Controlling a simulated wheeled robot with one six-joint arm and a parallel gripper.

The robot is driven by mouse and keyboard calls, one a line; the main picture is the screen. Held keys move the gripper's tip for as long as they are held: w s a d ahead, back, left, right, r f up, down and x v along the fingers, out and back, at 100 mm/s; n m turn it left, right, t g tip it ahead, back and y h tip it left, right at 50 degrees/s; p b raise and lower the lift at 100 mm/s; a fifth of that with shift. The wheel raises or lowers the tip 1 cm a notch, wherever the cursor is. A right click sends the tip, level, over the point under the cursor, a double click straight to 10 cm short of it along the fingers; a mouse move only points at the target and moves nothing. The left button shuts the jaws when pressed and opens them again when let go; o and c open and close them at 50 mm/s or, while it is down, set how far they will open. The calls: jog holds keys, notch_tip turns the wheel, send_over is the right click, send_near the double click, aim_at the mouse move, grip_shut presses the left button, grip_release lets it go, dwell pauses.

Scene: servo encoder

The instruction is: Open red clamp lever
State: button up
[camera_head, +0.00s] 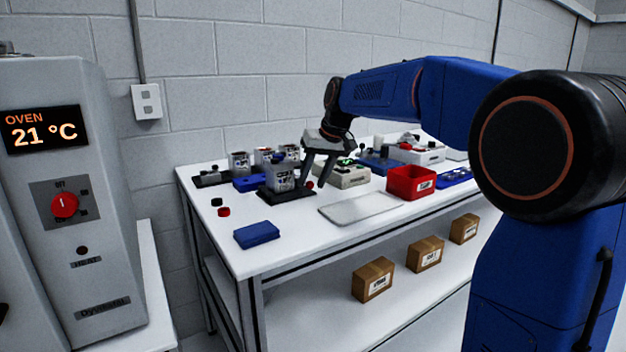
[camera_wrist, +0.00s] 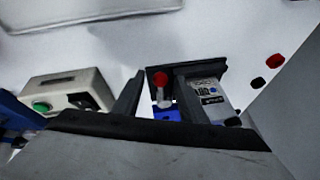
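The clamp lever's red knob (camera_wrist: 160,79) stands on a pale stem between my gripper's two fingers in the wrist view. In the head view the red knob (camera_head: 309,185) shows small near the fingertips. My gripper (camera_head: 315,182) is open, pointing down at the right side of the black fixture (camera_head: 290,195). In the wrist view my gripper (camera_wrist: 160,88) has a finger on each side of the knob; I cannot tell whether either touches it. The fixture holds a grey servo unit (camera_wrist: 208,95) with a printed label, partly hidden by the right finger.
A grey box with a green button (camera_head: 348,174) stands just right of the gripper. A flat grey tray (camera_head: 360,208) lies in front, beside a red bin (camera_head: 411,182). A blue block (camera_head: 257,235) and small red and black caps (camera_head: 223,212) lie at the left. Similar fixtures stand behind.

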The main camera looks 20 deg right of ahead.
jog(key=shift+f, duration=0.1)
grip_shut()
jog(key=shift+w+d, duration=0.1)
jog(key=shift+d, duration=0.05)
jog(key=n, duration=0.1)
jog(key=w+d+n+y, duration=0.1)
jog(key=shift+d+n+g, duration=0.3)
jog(key=n, duration=0.1)
jog(key=w+d+n+g, duration=0.1)
jog(key=shift+w+d+n+y, duration=0.1)
jog(key=shift+d+n+y, duration=0.1)
jog(key=shift+n+y, duration=0.15)
jog(key=w+n, duration=0.1)
jog(key=w+d+n+g, duration=0.1)
jog(key=n, duration=0.1)
jog(key=shift+d+y, duration=0.15)
jog(key=shift+y, duration=0.1)
jog(key=shift+w+d+n+g, duration=0.15)
jog(key=shift+w+n+g, duration=0.2)
jog(key=shift+n, duration=0.35)
jog(key=shift+w+d+n+g, duration=0.1)
jog(key=shift+w+n+g, duration=0.25)
jog(key=shift+n, duration=0.3)
